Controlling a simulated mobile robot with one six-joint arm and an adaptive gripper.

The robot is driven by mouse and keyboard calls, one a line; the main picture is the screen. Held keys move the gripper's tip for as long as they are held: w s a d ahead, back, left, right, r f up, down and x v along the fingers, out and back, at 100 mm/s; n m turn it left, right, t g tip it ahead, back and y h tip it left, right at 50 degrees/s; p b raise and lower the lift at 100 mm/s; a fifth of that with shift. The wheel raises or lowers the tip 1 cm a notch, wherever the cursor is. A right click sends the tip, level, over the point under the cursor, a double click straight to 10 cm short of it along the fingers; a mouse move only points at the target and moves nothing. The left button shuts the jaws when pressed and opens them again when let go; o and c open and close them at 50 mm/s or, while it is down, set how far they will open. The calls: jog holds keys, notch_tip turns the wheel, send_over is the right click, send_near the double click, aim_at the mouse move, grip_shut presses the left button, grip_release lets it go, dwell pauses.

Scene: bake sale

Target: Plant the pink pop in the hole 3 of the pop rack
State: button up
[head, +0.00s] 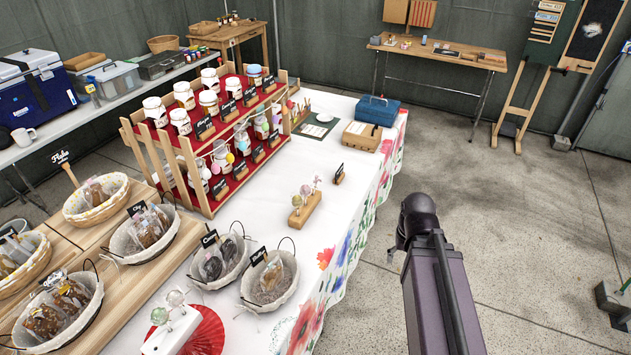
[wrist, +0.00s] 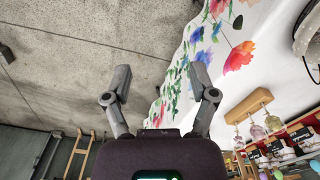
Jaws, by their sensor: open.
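A wooden block rack (head: 304,212) stands on the white tablecloth near the table's right side, with a few round pops upright in it. The pop at its far end (head: 317,181) looks faintly pinkish. The same block (wrist: 248,107) shows upside down at the right of the wrist view. A white rack (head: 172,335) at the front holds pale greenish pops (head: 174,298). I cannot tell which pop is the pink one, and hole numbers are unreadable. My gripper (wrist: 160,76) is open and empty, beyond the table's floral edge, apart from both racks.
Baskets of bagged treats (head: 270,283) stand at the table's front left. A tiered jar shelf (head: 205,180) stands behind the wooden rack. A small black sign (head: 339,175) and a wooden box (head: 362,136) lie farther back. Cloth around the wooden rack is clear.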

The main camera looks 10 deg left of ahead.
jog(key=shift+o, duration=0.3)
jog(key=shift+w+a+f, duration=0.2)
jog(key=shift+w, duration=0.1)
jog(key=n+t+y+b, duration=0.1)
jog(key=t+y+b, duration=0.7)
jog(key=t+b, duration=0.65)
send_near(320, 180)
jog(key=r+g+b, duration=0.1)
jog(key=d+r+g+b, duration=0.1)
jog(key=g, duration=0.1)
jog(key=shift+s+d+r, duration=0.15)
jog(key=shift+r, duration=0.2)
jog(key=shift+b+x, duration=1.6)
jog(key=shift+x, duration=2.7)
